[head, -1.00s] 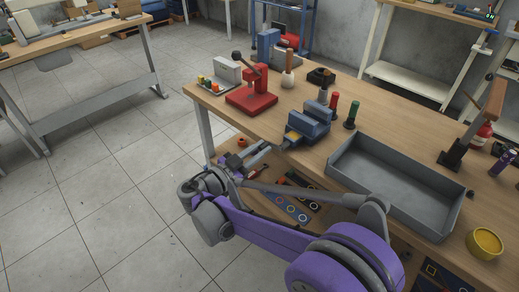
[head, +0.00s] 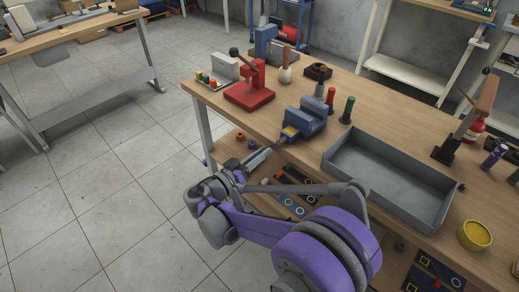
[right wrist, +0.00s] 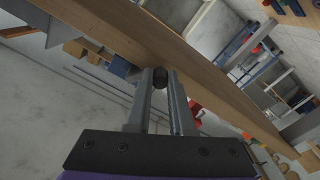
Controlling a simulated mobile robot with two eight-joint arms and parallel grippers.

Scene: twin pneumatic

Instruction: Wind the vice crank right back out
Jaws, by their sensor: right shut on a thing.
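The blue vice (head: 308,122) stands at the near edge of the wooden bench, its front end facing my right arm. My right gripper (head: 272,149) is just off the bench edge, right in front of the vice. In the right wrist view its two fingers (right wrist: 161,82) are shut on a dark round knob (right wrist: 160,75), apparently the end of the vice crank. The rest of the crank is too small or hidden to make out. My left gripper is not in view.
A grey open tray (head: 390,181) lies right of the vice. A red press (head: 252,90) stands to its left. Red and green handled tools (head: 347,109) stand just behind it. A lower shelf with parts is under the bench edge. Open floor lies left.

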